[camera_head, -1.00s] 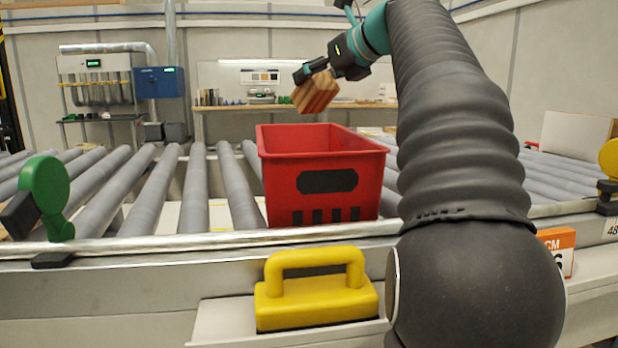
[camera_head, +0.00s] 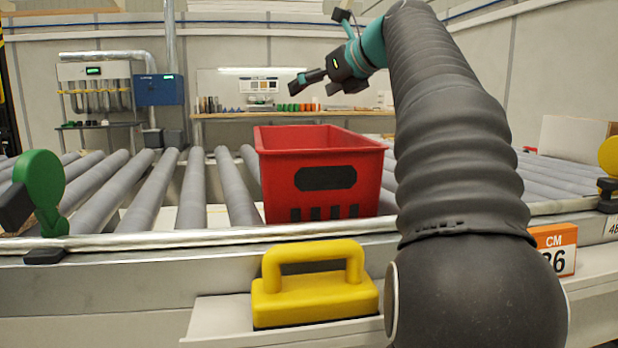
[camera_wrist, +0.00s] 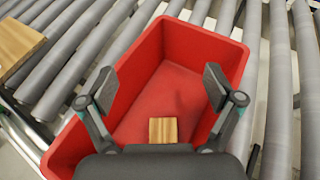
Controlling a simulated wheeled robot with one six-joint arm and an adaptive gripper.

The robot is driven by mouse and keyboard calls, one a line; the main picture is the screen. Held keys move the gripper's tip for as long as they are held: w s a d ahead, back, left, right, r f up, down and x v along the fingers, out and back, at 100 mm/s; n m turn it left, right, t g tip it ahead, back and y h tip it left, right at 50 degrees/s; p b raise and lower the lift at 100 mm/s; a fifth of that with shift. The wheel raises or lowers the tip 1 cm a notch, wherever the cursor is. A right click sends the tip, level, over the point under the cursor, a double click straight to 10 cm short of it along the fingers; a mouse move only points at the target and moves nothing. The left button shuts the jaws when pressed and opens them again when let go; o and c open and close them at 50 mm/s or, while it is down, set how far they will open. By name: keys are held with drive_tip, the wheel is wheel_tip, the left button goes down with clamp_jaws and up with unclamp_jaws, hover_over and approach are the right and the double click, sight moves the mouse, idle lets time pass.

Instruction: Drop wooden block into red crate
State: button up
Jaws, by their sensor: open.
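The red crate (camera_head: 283,178) stands on the roller conveyor in front of me. It also shows in the wrist view (camera_wrist: 219,50), from above. The wooden block (camera_wrist: 163,130) is inside the crate in the wrist view, near the gripper end of its floor, partly close to my gripper's body. The crate wall hides it in the head view. My gripper (camera_head: 312,82) is above the crate, open and empty. In the wrist view its two fingers (camera_wrist: 160,88) are spread wide with the block below and between them.
Grey rollers (camera_head: 160,190) run on both sides of the crate. A yellow handled object (camera_head: 314,285) sits at the conveyor's front, and a green round part (camera_head: 40,178) is at left. Another wooden piece (camera_wrist: 15,42) lies on the rollers in the wrist view.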

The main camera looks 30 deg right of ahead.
drive_tip(key=v, duration=1.2)
idle(0.3)
